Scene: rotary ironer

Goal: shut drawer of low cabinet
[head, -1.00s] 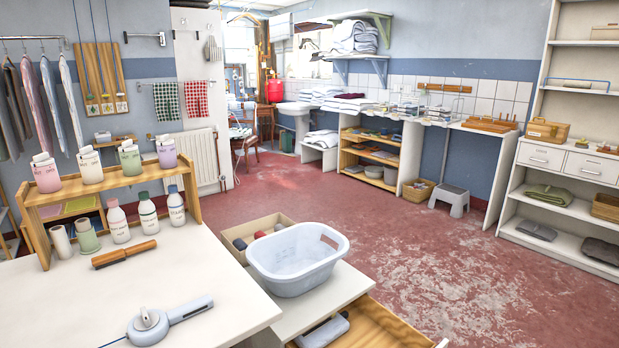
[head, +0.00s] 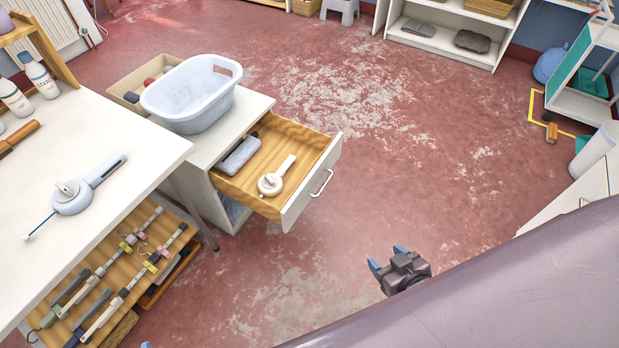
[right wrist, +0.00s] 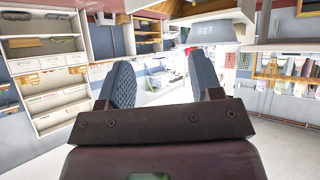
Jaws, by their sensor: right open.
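The low cabinet (head: 248,105) is white and stands at the middle left of the head view. Its wooden drawer (head: 312,184) is pulled out to the right, with a white front and a bar handle (head: 322,184). Inside lie a grey-blue folded item (head: 239,154) and a white round-headed tool with a handle (head: 271,184). My right gripper (head: 387,257) is open and empty, below and right of the drawer front and apart from it. Its open fingers also show in the right wrist view (right wrist: 162,75). Only a blue tip, seemingly of my left gripper (head: 146,345), shows at the bottom edge.
A pale blue basin (head: 190,95) sits on the cabinet, with an open box (head: 125,88) behind it. The red floor right of the drawer is clear. A trolley (head: 575,100) stands far right.

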